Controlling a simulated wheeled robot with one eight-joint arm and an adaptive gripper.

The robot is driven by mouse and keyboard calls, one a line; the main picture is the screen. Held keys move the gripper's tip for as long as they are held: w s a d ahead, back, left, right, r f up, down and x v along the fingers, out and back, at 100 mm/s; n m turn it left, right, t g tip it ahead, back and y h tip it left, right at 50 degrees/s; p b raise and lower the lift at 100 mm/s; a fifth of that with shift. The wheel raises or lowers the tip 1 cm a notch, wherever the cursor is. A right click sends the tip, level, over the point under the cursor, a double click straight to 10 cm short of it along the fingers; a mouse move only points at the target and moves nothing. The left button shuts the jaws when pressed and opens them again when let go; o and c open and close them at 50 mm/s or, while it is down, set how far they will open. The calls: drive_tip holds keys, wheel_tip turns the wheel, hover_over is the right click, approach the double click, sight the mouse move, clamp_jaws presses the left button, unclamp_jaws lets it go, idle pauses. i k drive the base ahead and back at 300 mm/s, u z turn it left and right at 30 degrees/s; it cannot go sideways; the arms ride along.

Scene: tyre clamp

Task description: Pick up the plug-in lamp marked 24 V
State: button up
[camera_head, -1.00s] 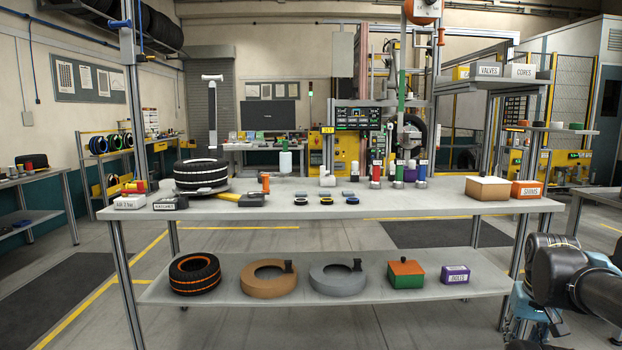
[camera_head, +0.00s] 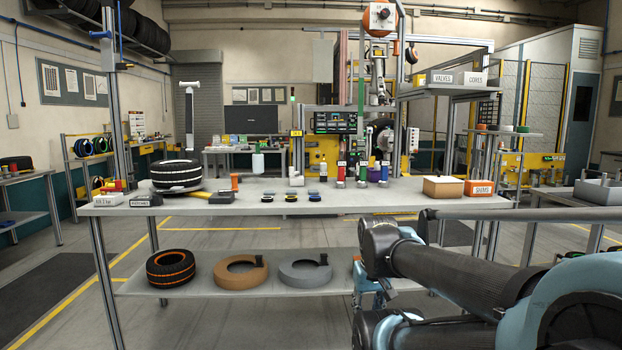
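Several small upright coloured cylinders with little white labels stand at the back right of the workbench (camera_head: 300,200). My gripper (camera_head: 371,290) shows partly below my arm, in front of the bench's lower shelf and well below the cylinders. I cannot make out its fingers.
A black-and-white tyre (camera_head: 177,176), a hammer-like tool (camera_head: 205,195), a tan box (camera_head: 443,187) and an orange SHIMS box (camera_head: 480,187) stand on the bench. The lower shelf holds a tyre (camera_head: 170,268), a brown ring (camera_head: 240,273) and a grey ring (camera_head: 305,273).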

sight(324, 165)
drive_tip(key=u, duration=0.05)
drive_tip(key=i, duration=1)
drive_tip(key=z, duration=0.05)
